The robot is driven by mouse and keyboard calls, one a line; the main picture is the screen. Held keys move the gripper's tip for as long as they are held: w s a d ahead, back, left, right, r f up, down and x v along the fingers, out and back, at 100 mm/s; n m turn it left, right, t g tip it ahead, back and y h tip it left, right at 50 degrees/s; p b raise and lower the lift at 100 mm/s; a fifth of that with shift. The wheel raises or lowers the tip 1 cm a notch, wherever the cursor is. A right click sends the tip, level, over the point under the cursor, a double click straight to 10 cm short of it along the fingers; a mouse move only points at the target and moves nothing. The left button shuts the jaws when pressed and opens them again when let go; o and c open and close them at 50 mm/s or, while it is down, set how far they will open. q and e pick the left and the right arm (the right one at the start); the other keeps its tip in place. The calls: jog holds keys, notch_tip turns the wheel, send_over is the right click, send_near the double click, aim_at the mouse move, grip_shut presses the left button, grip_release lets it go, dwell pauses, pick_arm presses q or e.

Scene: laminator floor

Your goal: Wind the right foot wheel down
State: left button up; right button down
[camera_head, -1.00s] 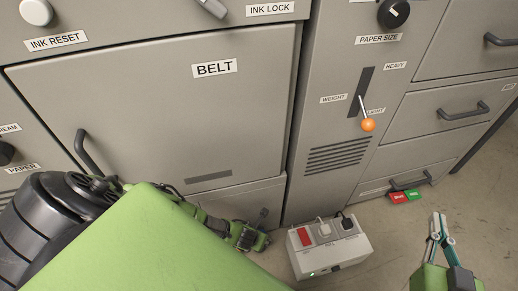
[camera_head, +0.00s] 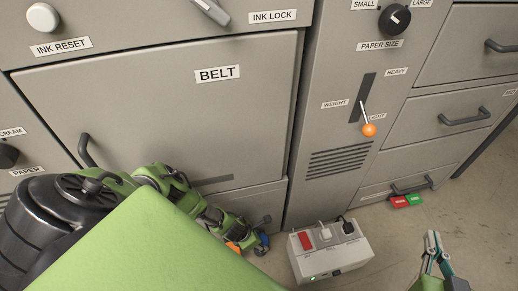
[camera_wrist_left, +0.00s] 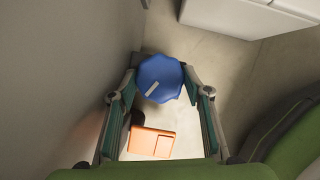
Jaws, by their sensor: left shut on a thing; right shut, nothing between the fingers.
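The blue foot wheel (camera_wrist_left: 160,78) is a lobed knob with a pale stripe, seen from above in the left wrist view. My left gripper (camera_wrist_left: 160,84) has a finger on either side of it and is shut on it. In the head view, my left gripper (camera_head: 254,234) is low by the machine's base, and a small part of the wheel (camera_head: 264,240) shows beside its fingers. An orange block (camera_wrist_left: 151,142) lies near the wheel; part of it (camera_head: 233,246) shows in the head view. My right gripper (camera_head: 433,243) is shut and empty above the floor at right.
A grey power box (camera_head: 331,262) with a red switch and plugs stands on the floor right of my left gripper. Red and green pedals (camera_head: 406,201) are at the cabinet's foot. The belt door (camera_head: 160,120) rises behind my left arm. Floor around my right gripper is clear.

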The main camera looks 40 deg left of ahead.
pick_arm(q)
jog(key=shift+s, duration=0.1)
jog(key=o, duration=1.1)
jog(key=shift+c, duration=0.2)
jog(key=shift+o, duration=0.2)
jog(key=shift+a, duration=0.1)
